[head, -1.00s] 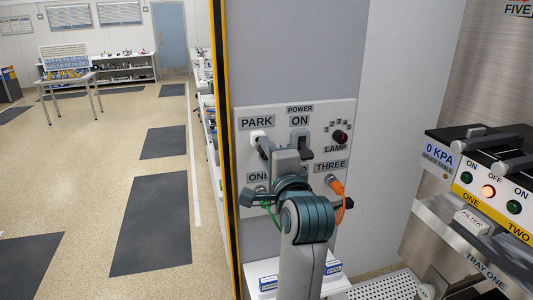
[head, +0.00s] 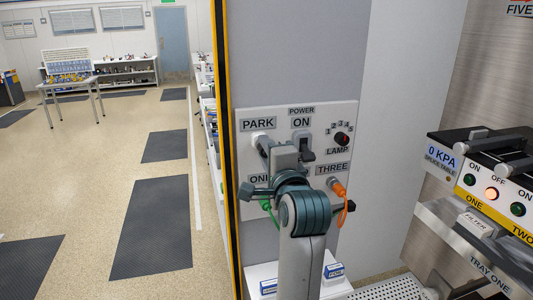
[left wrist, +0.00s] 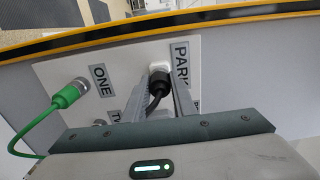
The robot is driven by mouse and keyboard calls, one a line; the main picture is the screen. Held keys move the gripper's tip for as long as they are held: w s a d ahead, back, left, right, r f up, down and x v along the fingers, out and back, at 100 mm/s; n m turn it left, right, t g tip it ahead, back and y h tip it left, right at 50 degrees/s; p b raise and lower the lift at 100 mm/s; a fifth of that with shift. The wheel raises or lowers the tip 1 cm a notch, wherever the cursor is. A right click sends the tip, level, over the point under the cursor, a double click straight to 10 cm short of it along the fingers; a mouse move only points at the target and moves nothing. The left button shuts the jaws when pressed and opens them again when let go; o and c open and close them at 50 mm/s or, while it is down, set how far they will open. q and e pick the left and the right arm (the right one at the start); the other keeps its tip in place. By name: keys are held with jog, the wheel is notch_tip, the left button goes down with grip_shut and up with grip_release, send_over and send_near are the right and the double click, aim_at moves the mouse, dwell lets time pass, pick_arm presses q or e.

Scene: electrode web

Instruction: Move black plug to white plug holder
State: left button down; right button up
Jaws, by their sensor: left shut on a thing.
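The black plug (left wrist: 157,88) is between the two fingers of my left gripper (left wrist: 157,103), which is shut on it. In the left wrist view its front end meets the white plug holder (left wrist: 158,68) beside the PARK label; how deep it sits I cannot tell. In the head view the white holder (head: 257,139) shows below the PARK label, with my left gripper (head: 272,150) right against that spot. The gripper partly covers the plug there. My right gripper is not in view.
A green plug (left wrist: 68,96) with a green cable is at ONE, and an orange plug (head: 337,187) at THREE. A dark switch (head: 306,150) is just right of my gripper under POWER ON. A red lamp knob (head: 342,139) sits further right. Machine trays (head: 470,240) stand at right.

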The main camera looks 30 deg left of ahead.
pick_arm(q)
jog(key=shift+w+a+b, duration=0.3)
jog(key=shift+w+a, duration=0.05)
jog(key=shift+a, duration=0.05)
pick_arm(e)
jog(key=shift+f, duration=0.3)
pick_arm(q)
jog(key=c, duration=1.4)
grip_release()
jog(key=shift+d, duration=0.1)
